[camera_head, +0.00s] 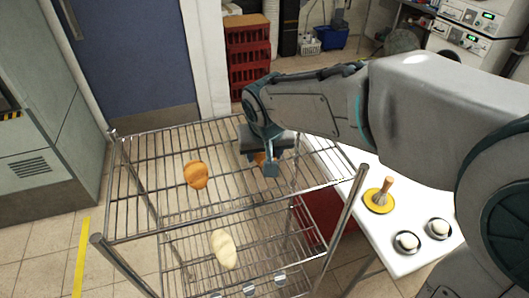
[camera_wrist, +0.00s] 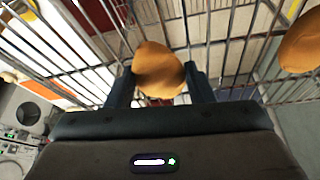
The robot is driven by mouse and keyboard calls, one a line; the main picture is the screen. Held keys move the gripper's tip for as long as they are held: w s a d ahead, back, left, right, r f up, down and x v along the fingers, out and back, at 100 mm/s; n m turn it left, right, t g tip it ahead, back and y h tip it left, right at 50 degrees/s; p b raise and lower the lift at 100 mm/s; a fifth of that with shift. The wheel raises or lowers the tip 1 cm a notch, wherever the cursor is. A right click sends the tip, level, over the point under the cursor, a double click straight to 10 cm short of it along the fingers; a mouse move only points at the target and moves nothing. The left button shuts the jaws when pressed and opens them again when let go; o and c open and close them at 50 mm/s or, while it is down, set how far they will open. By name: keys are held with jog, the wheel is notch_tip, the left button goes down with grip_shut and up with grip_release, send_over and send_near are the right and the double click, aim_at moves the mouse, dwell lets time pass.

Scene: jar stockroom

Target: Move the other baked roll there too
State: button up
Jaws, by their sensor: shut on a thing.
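One golden-brown baked roll (camera_head: 197,174) lies on the upper wire shelf (camera_head: 225,207) of the rack, left of my gripper. It also shows at the right edge of the wrist view (camera_wrist: 302,42). My gripper (camera_head: 268,165) is low over the same shelf, toward its right side. In the wrist view my gripper (camera_wrist: 160,88) is shut on a second baked roll (camera_wrist: 158,68), which sits between the two fingers. In the head view this held roll (camera_head: 259,158) is mostly hidden by the gripper. I cannot tell whether it touches the wires.
A pale roll (camera_head: 223,248) lies on the lower wire shelf. Red crates (camera_head: 248,55) stand behind. Rack posts rise at the shelf corners.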

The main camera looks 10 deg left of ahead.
jog(key=shift+f, duration=0.4)
jog(key=shift+f, duration=0.15)
jog(key=o, duration=1)
